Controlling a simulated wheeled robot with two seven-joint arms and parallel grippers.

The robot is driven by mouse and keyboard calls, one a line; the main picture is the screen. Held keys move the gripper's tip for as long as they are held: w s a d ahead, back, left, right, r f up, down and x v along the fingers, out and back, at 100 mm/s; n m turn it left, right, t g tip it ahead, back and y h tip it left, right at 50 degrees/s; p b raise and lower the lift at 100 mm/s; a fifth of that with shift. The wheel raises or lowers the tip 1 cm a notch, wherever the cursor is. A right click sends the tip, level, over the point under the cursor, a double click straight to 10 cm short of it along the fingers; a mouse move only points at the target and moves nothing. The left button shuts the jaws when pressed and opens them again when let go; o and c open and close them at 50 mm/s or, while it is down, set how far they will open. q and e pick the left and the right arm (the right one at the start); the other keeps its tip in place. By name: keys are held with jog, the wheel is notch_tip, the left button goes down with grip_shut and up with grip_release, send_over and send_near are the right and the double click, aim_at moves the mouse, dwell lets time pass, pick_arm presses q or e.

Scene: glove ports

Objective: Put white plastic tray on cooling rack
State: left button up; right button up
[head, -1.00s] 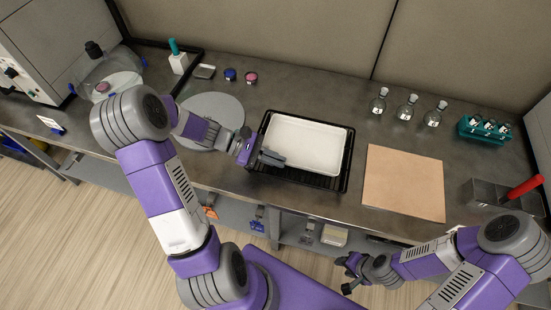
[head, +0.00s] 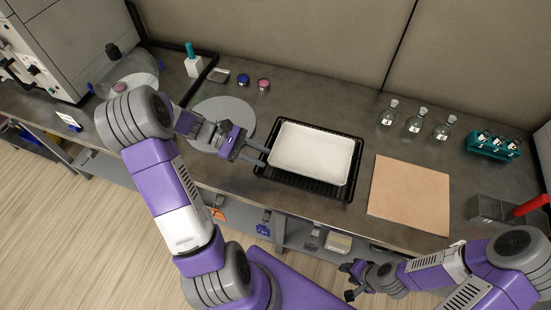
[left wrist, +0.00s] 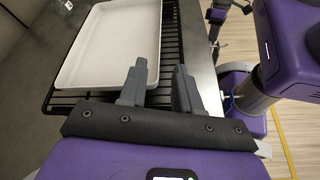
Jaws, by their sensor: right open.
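The white plastic tray (head: 312,151) rests on the black cooling rack (head: 340,190), offset toward its back, with bare rack bars showing along the front. In the left wrist view the tray (left wrist: 112,45) lies flat over the rack bars (left wrist: 170,50). My right gripper (head: 352,280) is open and empty, low in front of the bench.
A round grey plate (head: 222,118) lies left of the rack and a tan board (head: 410,195) to its right. Several flasks (head: 415,120) and a teal tube rack (head: 493,146) stand at the back right. A metal holder with a red handle (head: 530,205) is at far right.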

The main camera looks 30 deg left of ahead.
pick_arm(q)
jog(key=v, duration=0.3)
jog(key=shift+a+r+p, duration=0.15)
jog(key=shift+a+p, duration=0.15)
dwell(0.3)
